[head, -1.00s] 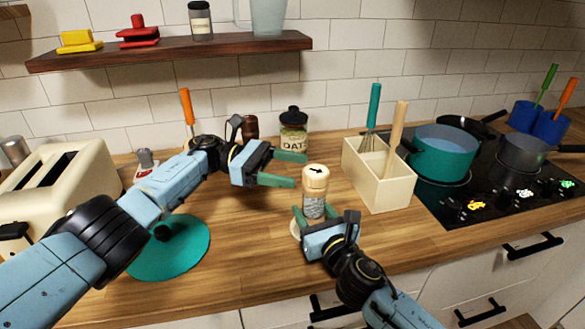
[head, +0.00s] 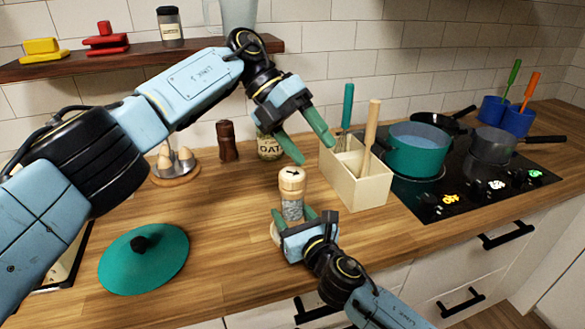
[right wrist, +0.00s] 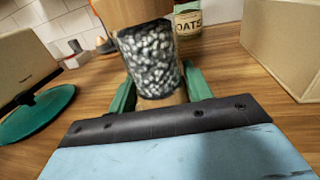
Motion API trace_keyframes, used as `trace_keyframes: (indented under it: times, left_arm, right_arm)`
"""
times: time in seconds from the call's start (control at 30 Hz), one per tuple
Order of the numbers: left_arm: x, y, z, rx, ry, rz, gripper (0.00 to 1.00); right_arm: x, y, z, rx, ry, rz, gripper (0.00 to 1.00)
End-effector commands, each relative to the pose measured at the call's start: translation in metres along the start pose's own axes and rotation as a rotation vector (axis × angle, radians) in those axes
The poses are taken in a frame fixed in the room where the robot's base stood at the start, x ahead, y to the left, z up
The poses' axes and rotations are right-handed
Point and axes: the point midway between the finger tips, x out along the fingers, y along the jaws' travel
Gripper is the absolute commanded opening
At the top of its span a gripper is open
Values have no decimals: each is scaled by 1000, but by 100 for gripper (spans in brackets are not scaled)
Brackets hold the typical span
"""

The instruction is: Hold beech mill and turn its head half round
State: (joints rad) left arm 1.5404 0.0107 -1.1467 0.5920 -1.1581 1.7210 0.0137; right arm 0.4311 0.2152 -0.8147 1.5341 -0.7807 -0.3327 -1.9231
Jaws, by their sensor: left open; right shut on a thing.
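The beech mill (head: 292,182) stands upright on the wooden counter, with a pale wooden head, a small black arrow on top and a clear body. My right gripper (head: 294,217) is shut around its lower body.
A cream utensil box (head: 358,190) stands close right of the mill. Behind are an oats jar (head: 269,146) and a dark brown mill (head: 228,142). A teal lid (head: 143,262) lies at left; a teal pot (head: 418,150) sits on the hob at right. A shelf (head: 110,62) hangs above.

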Motion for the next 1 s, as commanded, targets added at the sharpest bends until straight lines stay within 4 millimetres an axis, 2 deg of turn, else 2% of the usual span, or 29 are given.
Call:
trace_keyframes:
  times: [0.23, 0.5, 0.77, 0.87, 1.0]
  left_arm:
    - [-15, -7, 2, -439, -13, 339, 70]
    - [-43, -11, 4, -852, -198, 638, 70]
    - [-57, -13, 4, -1020, -323, 742, 70]
    - [-52, -8, 3, -1032, -330, 749, 70]
    - [-37, 8, 1, -1032, -326, 747, 70]
  right_arm:
    - [0, 0, -1, 0, 1, -1, 13]
    - [0, 0, -1, 0, 1, -1, 13]
    - [0, 0, -1, 0, 1, -1, 13]
    - [0, 0, -1, 0, 1, -1, 13]
    - [0, 0, -1, 0, 1, -1, 13]
